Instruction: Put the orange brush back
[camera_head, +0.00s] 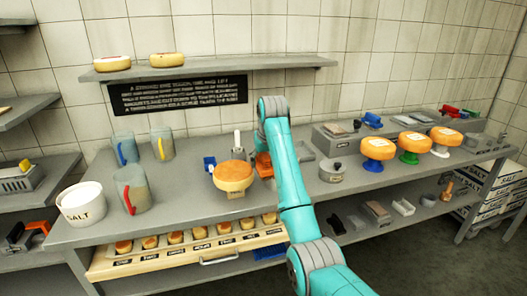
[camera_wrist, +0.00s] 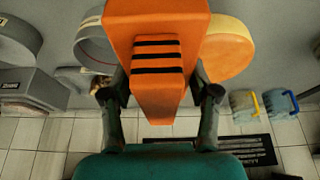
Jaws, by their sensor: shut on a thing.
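The orange brush (camera_wrist: 158,60) fills the middle of the wrist view, with dark slots across its body. My gripper (camera_wrist: 160,98) is shut on it, one finger at each side. In the head view a small orange part of the brush (camera_head: 264,166) shows left of my teal arm, just right of a cheese wheel (camera_head: 233,175) on the table; the arm hides the rest. I cannot tell whether the brush touches the table. A grey block (camera_head: 335,137) bears a blue brush-like thing (camera_head: 372,120) to the right of my arm.
The grey table (camera_head: 185,212) also bears jugs with blue, yellow and red handles (camera_head: 134,190) and a salt tub (camera_head: 82,204) at left. Several cheeses on coloured stands (camera_head: 411,145) are at right. A round grey tin (camera_head: 331,172) sits right of my arm. A shelf (camera_head: 215,68) hangs above.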

